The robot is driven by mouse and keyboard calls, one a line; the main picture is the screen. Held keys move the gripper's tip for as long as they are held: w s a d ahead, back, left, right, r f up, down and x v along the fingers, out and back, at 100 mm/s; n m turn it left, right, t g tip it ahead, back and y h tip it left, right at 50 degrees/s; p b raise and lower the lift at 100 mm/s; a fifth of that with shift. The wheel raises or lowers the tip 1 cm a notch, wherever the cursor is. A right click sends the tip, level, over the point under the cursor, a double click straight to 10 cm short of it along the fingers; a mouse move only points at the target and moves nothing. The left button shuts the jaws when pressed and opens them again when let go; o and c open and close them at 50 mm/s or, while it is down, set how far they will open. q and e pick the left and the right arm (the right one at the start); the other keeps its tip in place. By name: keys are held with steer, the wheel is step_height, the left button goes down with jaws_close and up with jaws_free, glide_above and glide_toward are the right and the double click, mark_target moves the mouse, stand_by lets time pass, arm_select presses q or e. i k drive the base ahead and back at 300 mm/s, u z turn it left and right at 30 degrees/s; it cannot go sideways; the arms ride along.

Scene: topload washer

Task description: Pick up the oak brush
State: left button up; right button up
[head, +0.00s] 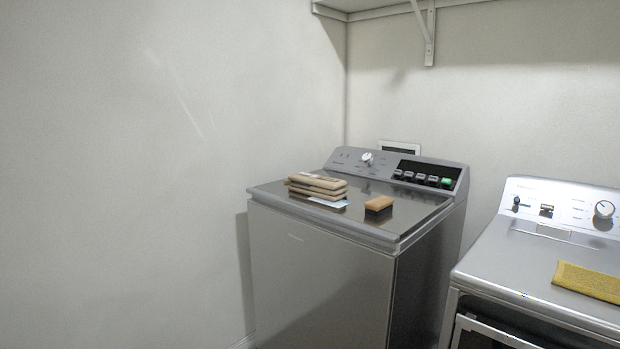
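A small block-shaped brush with a light wooden-brown top and a dark underside (379,204) lies on the lid of the grey topload washer (330,270), right of the lid's middle. It looks like the oak brush. It stands apart from the stack to its left, with nothing touching it. Neither of my grippers shows in the head view.
A stack of folded tan cloths or similar items (318,186) lies left of the brush, with a pale blue sheet (328,203) at its base. A second machine (530,255) stands at the right with a yellow cloth (588,281) on top. A shelf bracket (428,35) hangs above.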

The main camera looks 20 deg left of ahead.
mark_target(381, 204)
steer(key=u, duration=1.4)
steer(key=i, duration=2)
steer(key=z, duration=2.6)
